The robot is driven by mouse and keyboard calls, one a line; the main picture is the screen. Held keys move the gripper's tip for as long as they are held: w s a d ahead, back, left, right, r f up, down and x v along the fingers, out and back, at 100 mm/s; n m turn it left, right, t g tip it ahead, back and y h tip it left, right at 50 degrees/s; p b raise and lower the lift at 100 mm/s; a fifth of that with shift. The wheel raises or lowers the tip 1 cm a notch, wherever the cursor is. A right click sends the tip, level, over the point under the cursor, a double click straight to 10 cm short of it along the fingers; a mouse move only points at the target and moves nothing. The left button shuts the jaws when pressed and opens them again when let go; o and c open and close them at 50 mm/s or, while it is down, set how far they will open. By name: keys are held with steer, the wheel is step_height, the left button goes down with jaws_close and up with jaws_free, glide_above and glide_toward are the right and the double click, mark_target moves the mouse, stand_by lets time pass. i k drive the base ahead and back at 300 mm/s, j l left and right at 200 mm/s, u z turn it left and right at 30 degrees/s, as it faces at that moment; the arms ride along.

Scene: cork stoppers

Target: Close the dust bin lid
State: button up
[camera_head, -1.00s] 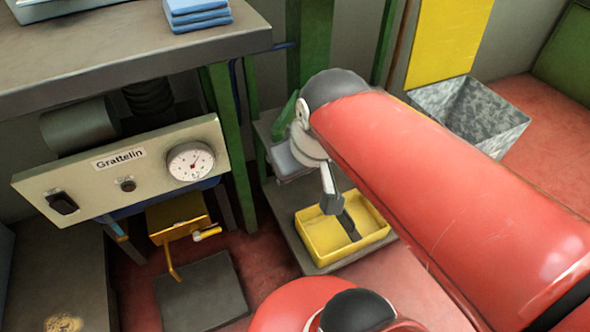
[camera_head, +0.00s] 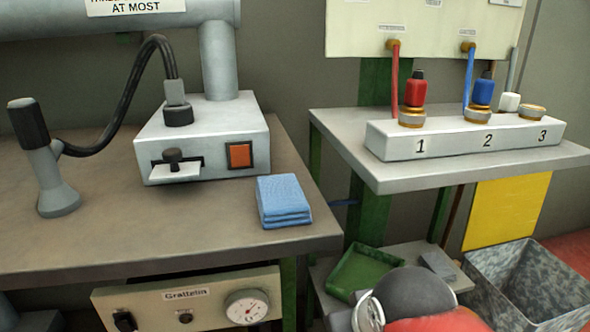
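No bin with a lid can be made out for certain. A speckled grey open-topped bin (camera_head: 482,295) stands on the floor at the lower right, with no lid visible on it. My gripper is out of view; only a rounded dark and red part of my arm shows at the bottom, right of centre.
A workbench (camera_head: 90,255) holds a white device (camera_head: 205,145) with a hose and folded blue cloths (camera_head: 283,202). A shelf (camera_head: 400,178) carries a numbered block (camera_head: 455,140) with red and blue stoppers. A green tray (camera_head: 368,272) lies low between bench and bin.

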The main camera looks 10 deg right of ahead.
mark_target(504, 209)
steer(key=z, duration=1.85)
steer(key=i+l+u, duration=0.1)
steer(key=i+l, duration=0.25)
